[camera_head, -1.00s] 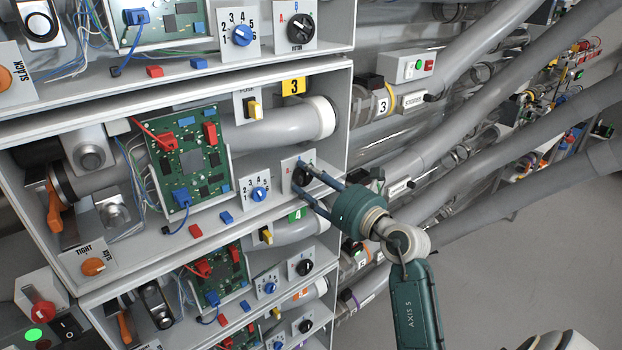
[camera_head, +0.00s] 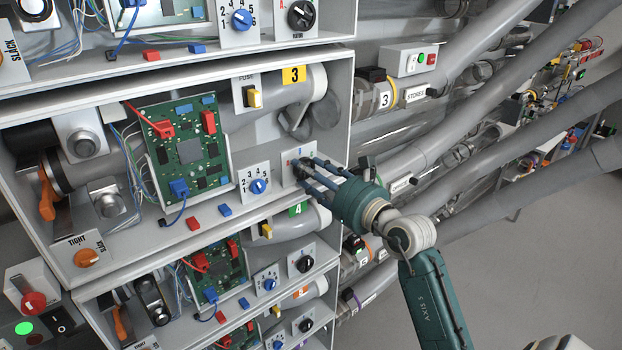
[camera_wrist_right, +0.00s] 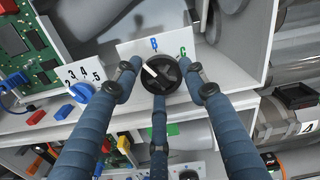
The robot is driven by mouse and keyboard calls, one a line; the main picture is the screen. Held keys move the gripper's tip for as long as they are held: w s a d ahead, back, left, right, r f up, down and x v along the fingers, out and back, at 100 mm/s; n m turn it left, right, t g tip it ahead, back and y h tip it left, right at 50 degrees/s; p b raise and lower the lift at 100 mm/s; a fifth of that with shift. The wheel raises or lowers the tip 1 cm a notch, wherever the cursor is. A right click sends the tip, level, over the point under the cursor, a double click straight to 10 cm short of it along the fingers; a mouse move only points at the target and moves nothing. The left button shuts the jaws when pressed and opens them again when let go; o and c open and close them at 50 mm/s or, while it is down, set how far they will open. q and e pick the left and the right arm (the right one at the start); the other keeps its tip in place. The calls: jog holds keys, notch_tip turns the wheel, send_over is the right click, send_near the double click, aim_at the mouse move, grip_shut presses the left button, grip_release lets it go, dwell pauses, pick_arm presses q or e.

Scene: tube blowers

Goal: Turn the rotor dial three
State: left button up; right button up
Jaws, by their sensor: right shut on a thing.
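The rotor dial of bay three is a black round knob with a white pointer line, clearest in the right wrist view (camera_wrist_right: 161,74). It sits on a white plate where a blue B and a green C show. The pointer slants up and left. My right gripper (camera_head: 310,172) has its blue fingers around the dial, two at the sides and one below; it is shut on it. In the head view the fingers hide most of the dial. The yellow number 3 tag (camera_head: 293,75) marks the bay. My left gripper is not in view.
A blue numbered dial (camera_head: 258,186) is just left of the rotor plate. A green circuit board (camera_head: 188,148) and a yellow fuse switch (camera_head: 254,97) share the bay. Grey pipes (camera_head: 460,115) run on the right. The bay's side wall (camera_head: 341,115) is close to my fingers.

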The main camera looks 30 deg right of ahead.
jog(key=n+b, duration=0.2)
jog(key=n, duration=0.1)
jog(key=shift+r+n+b, duration=0.25)
jog(key=shift+n+b, duration=0.05)
jog(key=shift+b, duration=0.1)
jog(key=shift+r+n+b, duration=0.15)
jog(key=shift+n+b, duration=1.1)
jog(key=shift+n, duration=0.05)
jog(key=o, duration=1.1)
jog(key=shift+a, duration=0.15)
jog(key=shift+o, duration=0.2)
jog(key=shift+s, duration=0.1)
jog(key=shift+f, duration=0.3)
jog(key=s, duration=0.8)
jog(key=shift+d, duration=0.3)
